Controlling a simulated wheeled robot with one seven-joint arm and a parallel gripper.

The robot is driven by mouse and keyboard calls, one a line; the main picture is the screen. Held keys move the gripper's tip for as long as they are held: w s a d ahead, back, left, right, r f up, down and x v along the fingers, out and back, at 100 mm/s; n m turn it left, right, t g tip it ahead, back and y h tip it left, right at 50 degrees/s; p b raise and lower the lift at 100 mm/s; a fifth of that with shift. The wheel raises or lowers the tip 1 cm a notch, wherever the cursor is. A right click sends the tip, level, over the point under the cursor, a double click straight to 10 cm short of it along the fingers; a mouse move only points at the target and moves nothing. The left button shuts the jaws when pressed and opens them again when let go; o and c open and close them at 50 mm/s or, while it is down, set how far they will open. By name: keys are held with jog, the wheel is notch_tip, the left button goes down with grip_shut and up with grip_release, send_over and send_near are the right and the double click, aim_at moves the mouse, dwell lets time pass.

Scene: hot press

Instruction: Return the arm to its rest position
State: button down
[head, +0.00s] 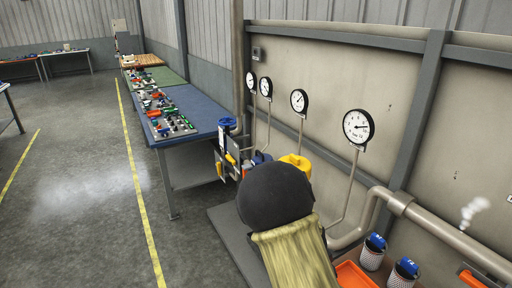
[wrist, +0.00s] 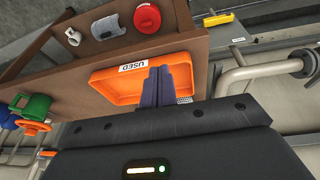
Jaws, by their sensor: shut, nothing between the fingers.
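My gripper (wrist: 158,75) shows in the wrist view, its dark fingers together with nothing between them. They reach over an orange tray (wrist: 108,88) labelled USED; I cannot tell how far above it they are. The head view shows part of my arm, with a black rounded joint and a beige sleeve, at the lower middle. My gripper is out of sight there.
In the head view, two blue-capped canisters (head: 373,255) stand beside a large pipe (head: 440,233), with white vapour at right. Gauges (head: 357,127) line the wall. A blue-topped bench (head: 195,108) bears many small parts. The floor at left (head: 75,190) is clear.

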jog(key=s+a+f+n+t+y+b, duration=0.25)
jog(key=s+f+n+b, duration=0.65)
jog(key=s+n+b, duration=0.65)
notch_tip(320, 180, up, 18)
jog(key=w+m+p, duration=0.3)
jog(key=p, duration=1.1)
jog(key=shift+a+f+g+y+p, duration=0.15)
jog(key=shift+a+g+y+p, duration=0.15)
jog(key=shift+a+g+y, duration=0.05)
